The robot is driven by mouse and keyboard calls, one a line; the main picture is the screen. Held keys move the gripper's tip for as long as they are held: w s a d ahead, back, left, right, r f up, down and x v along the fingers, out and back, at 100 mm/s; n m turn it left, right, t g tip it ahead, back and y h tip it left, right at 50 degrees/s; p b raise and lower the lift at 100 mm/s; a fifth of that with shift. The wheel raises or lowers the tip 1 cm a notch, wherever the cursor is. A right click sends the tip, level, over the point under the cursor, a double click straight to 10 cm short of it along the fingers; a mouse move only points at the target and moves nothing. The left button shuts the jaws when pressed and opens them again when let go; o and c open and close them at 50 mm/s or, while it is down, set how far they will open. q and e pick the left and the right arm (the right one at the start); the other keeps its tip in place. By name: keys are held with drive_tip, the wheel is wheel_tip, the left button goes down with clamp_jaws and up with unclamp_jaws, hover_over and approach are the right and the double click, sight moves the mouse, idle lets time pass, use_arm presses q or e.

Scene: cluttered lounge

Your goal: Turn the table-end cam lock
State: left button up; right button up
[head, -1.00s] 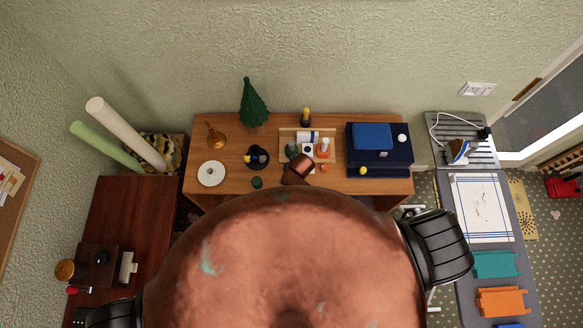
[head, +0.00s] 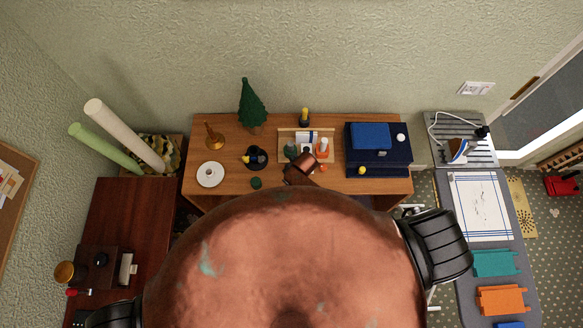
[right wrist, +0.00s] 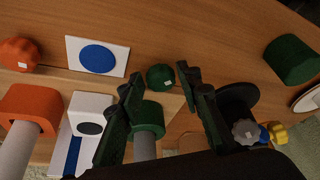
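No part is plainly recognisable as the table-end cam lock. My right gripper (right wrist: 161,82) is open over the desk, its two dark fingers apart with nothing gripped. A green-capped piece with a grey stem (right wrist: 148,118) shows between and beneath the fingers; contact cannot be told. A small round green knob (right wrist: 160,77) lies just beyond the fingertips. A white card with a blue disc (right wrist: 97,57) and an orange knob (right wrist: 20,54) are to the left. In the head view a copper link of mine hides the right gripper and part of the tray front. My left gripper is out of view.
The desk (head: 225,130) holds a tray (head: 283,133), a dark blue box (head: 392,178), a bell (head: 213,136), a green tree (head: 252,103) and a white ring (head: 210,174). A red-brown table (head: 125,215) stands left, an ironing board (head: 466,270) right.

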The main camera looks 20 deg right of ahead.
drive_tip(key=shift+o, duration=1.3)
drive_tip(key=shift+r, duration=0.1)
drive_tip(key=v, duration=1.2)
